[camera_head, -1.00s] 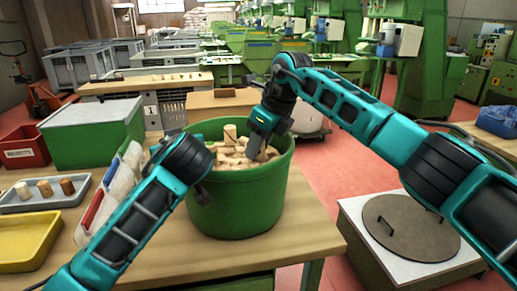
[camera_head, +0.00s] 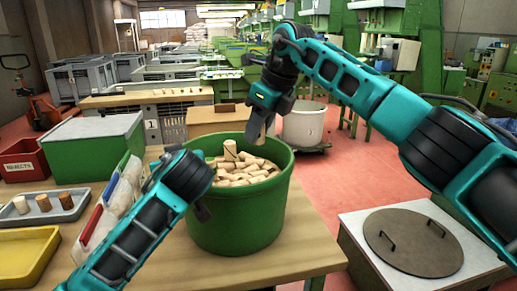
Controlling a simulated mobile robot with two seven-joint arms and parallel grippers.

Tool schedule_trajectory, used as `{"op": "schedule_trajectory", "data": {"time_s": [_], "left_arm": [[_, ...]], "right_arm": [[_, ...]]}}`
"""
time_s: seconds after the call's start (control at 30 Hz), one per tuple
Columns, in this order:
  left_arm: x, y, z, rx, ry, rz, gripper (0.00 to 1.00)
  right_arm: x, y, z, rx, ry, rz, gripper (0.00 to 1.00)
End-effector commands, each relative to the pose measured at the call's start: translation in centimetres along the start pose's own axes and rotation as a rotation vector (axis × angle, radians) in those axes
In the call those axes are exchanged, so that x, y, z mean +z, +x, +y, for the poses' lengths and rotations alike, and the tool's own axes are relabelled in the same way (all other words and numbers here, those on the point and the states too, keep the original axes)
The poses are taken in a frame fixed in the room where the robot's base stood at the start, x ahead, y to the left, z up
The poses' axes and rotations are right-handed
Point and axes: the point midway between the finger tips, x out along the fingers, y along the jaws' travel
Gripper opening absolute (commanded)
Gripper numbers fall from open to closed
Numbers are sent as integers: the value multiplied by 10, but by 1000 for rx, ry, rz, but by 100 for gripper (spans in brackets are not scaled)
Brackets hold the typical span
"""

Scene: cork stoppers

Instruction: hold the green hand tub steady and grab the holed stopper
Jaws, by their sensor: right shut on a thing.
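The green hand tub (camera_head: 236,220) stands on the wooden table, filled with a heap of pale cork stoppers (camera_head: 243,172). One stopper (camera_head: 230,151) stands upright on top of the heap; I cannot make out a hole in any stopper. My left gripper (camera_head: 203,208) is at the tub's left rim, mostly hidden behind its own wrist; its opening cannot be seen. My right gripper (camera_head: 257,130) points down above the far side of the tub, clear of the heap. It is shut on a stopper, which its fingers largely hide.
A grey tray (camera_head: 44,208) with 3 stoppers, a yellow tray (camera_head: 28,255) and a red rejects bin (camera_head: 24,160) are at left. Slanted bins (camera_head: 108,205) stand beside my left arm. A round lid (camera_head: 413,242) lies on a white stand at right.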

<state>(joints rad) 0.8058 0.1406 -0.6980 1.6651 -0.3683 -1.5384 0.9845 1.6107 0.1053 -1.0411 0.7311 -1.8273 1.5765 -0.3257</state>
Motion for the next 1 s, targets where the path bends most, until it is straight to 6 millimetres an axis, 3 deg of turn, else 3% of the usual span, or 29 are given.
{"op": "schedule_trajectory", "data": {"time_s": [0.2, 0.47, 0.5, 0.77, 1.0], "left_arm": [[0, 0, 0, -1, 0, -1, 0], [0, 0, 0, -1, 0, -1, 0], [0, 0, 0, -1, 0, -1, 14], [0, 0, 0, 0, 0, -1, 39], [0, 0, 0, 0, 0, 0, 40]], "right_arm": [[8, -20, 0, 0, 1, 1, 4], [9, -21, 0, 0, 1, 1, 4], [8, -21, 0, 0, 1, 1, 4], [8, -21, 0, 0, 1, 1, 4], [8, -21, 0, 0, 1, 1, 4]]}}
